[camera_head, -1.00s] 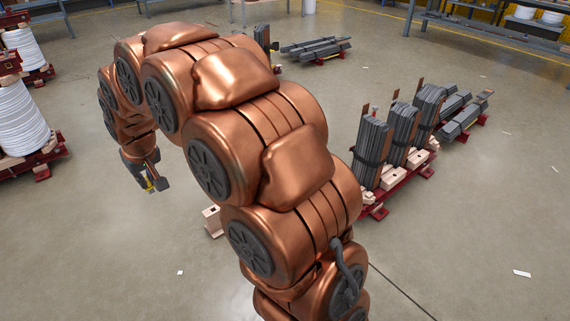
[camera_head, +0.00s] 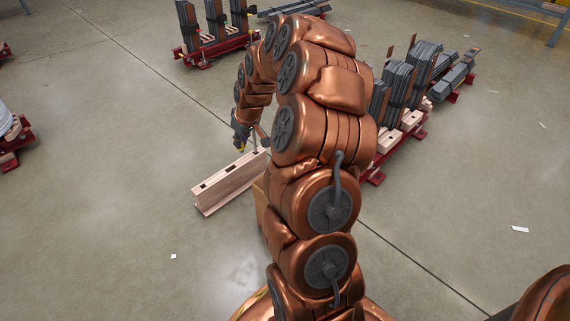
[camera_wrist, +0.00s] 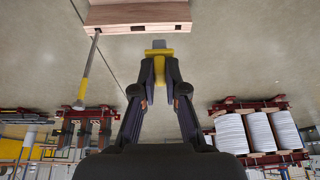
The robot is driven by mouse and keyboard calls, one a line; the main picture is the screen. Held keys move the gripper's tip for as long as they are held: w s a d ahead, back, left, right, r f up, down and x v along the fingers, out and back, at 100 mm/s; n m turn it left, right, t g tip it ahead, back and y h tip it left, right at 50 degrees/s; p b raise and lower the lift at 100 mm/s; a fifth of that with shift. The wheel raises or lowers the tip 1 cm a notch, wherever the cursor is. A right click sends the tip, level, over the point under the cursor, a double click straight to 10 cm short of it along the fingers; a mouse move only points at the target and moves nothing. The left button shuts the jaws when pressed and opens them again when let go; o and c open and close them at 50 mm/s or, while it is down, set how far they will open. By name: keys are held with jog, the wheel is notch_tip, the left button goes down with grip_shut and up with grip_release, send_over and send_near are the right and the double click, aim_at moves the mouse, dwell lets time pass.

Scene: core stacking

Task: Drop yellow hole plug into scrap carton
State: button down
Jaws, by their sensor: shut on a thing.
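My gripper (camera_head: 241,147) is near the far end of a pale wooden beam with square holes (camera_head: 222,190). In the wrist view my gripper (camera_wrist: 159,70) is shut on the yellow hole plug (camera_wrist: 160,54), a yellow piece with a grey end held between the fingertips. The head view shows only a small spot of yellow at the fingertips. A brown carton-like box (camera_head: 261,207) shows beside the beam, mostly hidden behind my arm; its inside is not visible. I cannot tell whether it is the scrap carton.
The wooden beam also shows at the top of the wrist view (camera_wrist: 138,14). A grey rod with a yellow end (camera_wrist: 88,72) reaches away from it. Red racks with dark bundled bars (camera_head: 398,80) stand at the right, others (camera_head: 215,42) at the back.

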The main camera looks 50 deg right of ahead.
jog(key=s+d+f+b, duration=0.2)
jog(key=s+d+f, duration=0.2)
jog(key=d+f, duration=0.2)
jog(key=s+d+f+b, duration=0.3)
jog(key=d+f, duration=0.3)
jog(key=f, duration=0.5)
jog(key=shift+s, duration=0.4)
jog(key=c, duration=1.1)
grip_release()
jog(key=shift+c, duration=0.2)
jog(key=v, duration=1.2)
jog(key=shift+a, duration=0.15)
jog(key=shift+s+f, duration=0.1)
